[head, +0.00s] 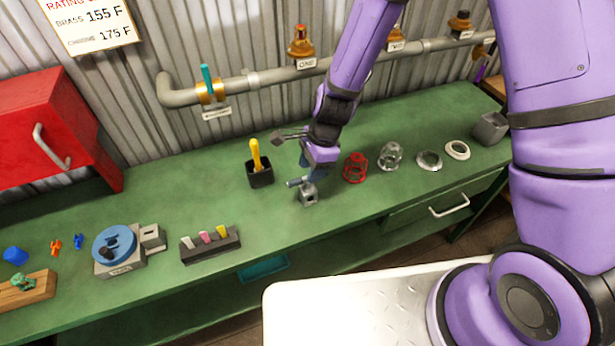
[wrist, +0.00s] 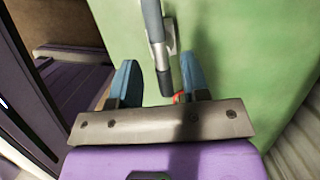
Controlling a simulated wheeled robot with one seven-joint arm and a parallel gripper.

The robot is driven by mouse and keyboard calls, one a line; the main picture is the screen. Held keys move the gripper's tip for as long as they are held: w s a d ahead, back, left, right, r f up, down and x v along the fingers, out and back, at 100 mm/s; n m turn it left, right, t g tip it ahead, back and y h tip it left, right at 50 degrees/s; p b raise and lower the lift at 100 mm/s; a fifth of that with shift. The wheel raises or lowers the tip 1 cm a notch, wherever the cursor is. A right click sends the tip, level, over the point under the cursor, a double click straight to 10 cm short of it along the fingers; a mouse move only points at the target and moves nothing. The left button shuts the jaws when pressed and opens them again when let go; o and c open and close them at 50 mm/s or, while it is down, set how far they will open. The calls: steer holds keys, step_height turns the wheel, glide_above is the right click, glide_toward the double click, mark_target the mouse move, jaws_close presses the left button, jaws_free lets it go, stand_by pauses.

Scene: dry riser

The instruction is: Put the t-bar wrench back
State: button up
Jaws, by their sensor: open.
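The t-bar wrench (head: 293,183) appears as a grey crossbar with a dark end, on or just over a small grey block (head: 308,196) on the green bench. In the wrist view its bar (wrist: 155,35) runs down from the top edge, and its dark end shows between my blue fingertips. The block (wrist: 172,36) shows partly behind the bar. My gripper (head: 303,166) is over the bench, close to the wrench. It also shows in the wrist view (wrist: 158,80), open, with a finger each side of the bar and gaps between. The wrench's lower part is hidden.
A black cup (head: 260,178) with a yellow-handled tool stands left of my gripper. A red cage (head: 355,168), a clear cage (head: 390,156) and rings (head: 429,161) stand to the right. A rack (head: 210,247) of coloured pieces is front left. A pipe (head: 265,78) runs along the wall.

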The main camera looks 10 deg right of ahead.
steer(key=shift+v, duration=3.7)
steer(key=s+d+r+n+t, duration=0.2)
steer(key=d+r+n, duration=0.25)
steer(key=r, duration=0.55)
steer(key=s+d+r+n+t, duration=0.1)
steer(key=s+d+r+n, duration=0.15)
steer(key=d+r, duration=0.5)
steer(key=s+d+r+n+t+h, duration=0.2)
steer(key=s+d+r+n+t, duration=0.1)
steer(key=s+d+r+n, duration=0.4)
steer(key=s+d+r, duration=0.3)
steer(key=s+r, duration=0.3)
steer(key=s, duration=0.2)
steer(key=shift+r+n+h, duration=0.3)
steer(key=shift+n+h, duration=0.1)
steer(key=shift+w, duration=0.1)
